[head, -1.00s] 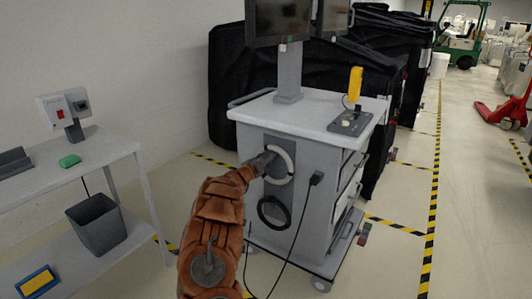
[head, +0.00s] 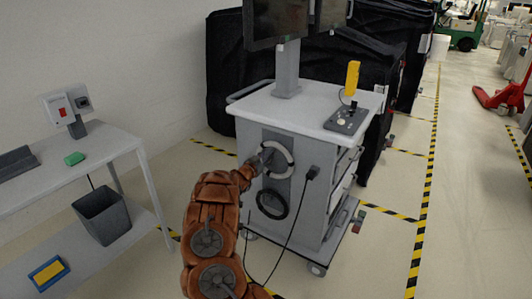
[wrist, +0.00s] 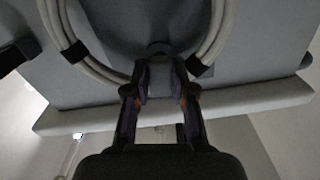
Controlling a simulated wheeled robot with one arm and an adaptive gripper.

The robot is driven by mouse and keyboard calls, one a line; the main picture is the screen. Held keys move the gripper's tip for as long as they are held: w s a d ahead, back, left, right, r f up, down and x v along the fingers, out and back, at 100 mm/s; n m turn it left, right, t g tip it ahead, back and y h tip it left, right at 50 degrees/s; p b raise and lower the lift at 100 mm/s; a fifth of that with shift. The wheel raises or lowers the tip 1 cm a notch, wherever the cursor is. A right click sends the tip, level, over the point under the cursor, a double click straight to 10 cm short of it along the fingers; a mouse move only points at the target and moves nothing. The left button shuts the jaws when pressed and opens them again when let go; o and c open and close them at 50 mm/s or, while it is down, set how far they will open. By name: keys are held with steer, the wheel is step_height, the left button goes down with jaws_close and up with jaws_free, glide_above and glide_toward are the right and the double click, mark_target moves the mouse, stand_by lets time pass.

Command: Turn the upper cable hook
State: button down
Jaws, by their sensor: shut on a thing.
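The grey cart's side panel (head: 252,140) faces me. A pale cable coil (head: 290,160) hangs high on it, and a black cable coil (head: 284,206) hangs below. In the wrist view, my gripper (wrist: 161,78) is shut on the small dark upper hook (wrist: 159,48), mostly hidden between the fingers. The pale coil (wrist: 77,45) curves around both sides of the fingertips, with black straps on it. The hook's exact angle cannot be told.
The cart's white top (head: 270,105) overhangs the panel and carries monitors and a yellow handheld device (head: 352,78). A black plug with a cable (head: 313,173) hangs right of the coils. A white shelf table (head: 90,160) stands left. Black-covered carts (head: 225,75) stand behind.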

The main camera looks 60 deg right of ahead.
steer(key=shift+s+f+n+p, duration=0.15)
steer(key=shift+n+p, duration=0.35)
steer(key=shift+n, duration=0.5)
steer(key=c, duration=1)
jaws_free()
steer(key=shift+o, duration=0.2)
steer(key=a, duration=1.2)
steer(key=shift+s, duration=0.25)
steer(key=shift+w, duration=0.1)
